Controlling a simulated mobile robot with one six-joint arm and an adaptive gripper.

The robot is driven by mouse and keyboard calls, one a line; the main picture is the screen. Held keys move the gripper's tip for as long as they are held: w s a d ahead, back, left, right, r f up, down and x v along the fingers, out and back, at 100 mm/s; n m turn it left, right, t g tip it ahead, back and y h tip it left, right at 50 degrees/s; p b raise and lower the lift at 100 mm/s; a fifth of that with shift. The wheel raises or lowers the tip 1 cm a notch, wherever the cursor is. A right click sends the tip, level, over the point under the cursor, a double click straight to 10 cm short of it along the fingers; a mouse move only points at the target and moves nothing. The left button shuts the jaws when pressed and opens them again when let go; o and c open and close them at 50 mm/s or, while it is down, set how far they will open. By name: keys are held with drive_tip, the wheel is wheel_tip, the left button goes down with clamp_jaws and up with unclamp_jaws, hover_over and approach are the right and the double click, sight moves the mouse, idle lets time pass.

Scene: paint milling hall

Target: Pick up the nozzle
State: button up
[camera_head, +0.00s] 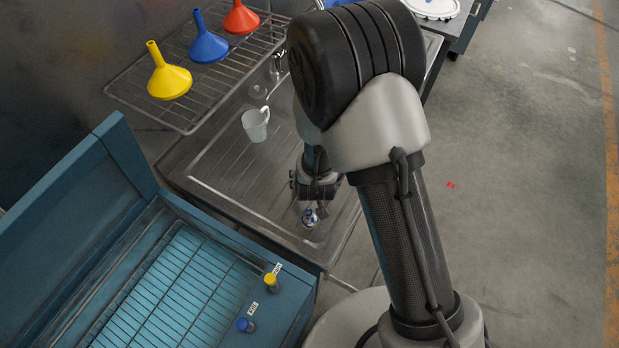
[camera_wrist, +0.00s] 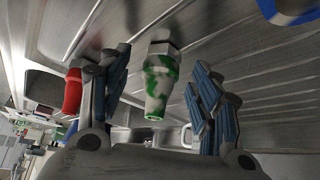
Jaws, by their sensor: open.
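The nozzle (camera_wrist: 158,85) is mottled green and white with a metal hex end, seen in the wrist view over the ribbed metal drainboard (camera_wrist: 255,85). My gripper (camera_wrist: 160,66) is open, with one finger on each side of the nozzle and a visible gap to each. In the head view my gripper (camera_head: 315,190) points down at the drainboard (camera_head: 235,185) near its front right part. I cannot make out the nozzle there.
A red object (camera_wrist: 72,90) shows beside the left finger. A white cup (camera_head: 256,124) stands farther back. Yellow (camera_head: 167,76), blue (camera_head: 207,44) and red (camera_head: 240,18) funnels stand on a wire rack (camera_head: 125,88). An open teal cabinet (camera_head: 292,305) is at front left.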

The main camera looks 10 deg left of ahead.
drive_tip(key=shift+c, duration=0.4)
drive_tip(key=c, duration=1.1)
